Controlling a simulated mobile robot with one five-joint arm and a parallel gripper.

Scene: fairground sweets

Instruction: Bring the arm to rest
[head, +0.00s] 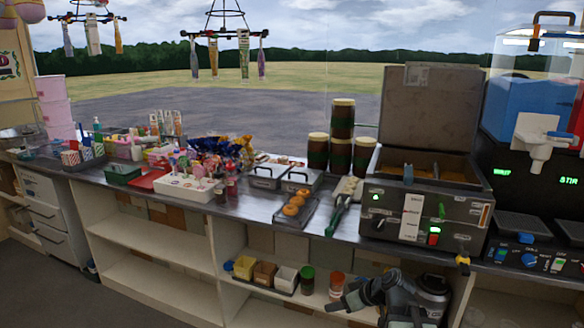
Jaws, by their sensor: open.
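My arm (405,298) is at the bottom right of the head view, in front of the lower shelf and below the counter top. It is dark grey and folded low. My gripper (340,297) points to the left from it, open, with nothing seen between the jaws. It looks near a jar with an orange-red lid (336,284) on the shelf behind. I cannot tell how far apart they are. Part of the arm is cut off by the lower edge of the picture.
The metal counter (262,207) runs across the view. It carries a tray of doughnuts (294,205), green tongs (337,216), a grey fryer-like machine (428,210) and stacked jars (341,135). Small tubs (264,273) stand on the shelf. The floor (50,290) at lower left is clear.

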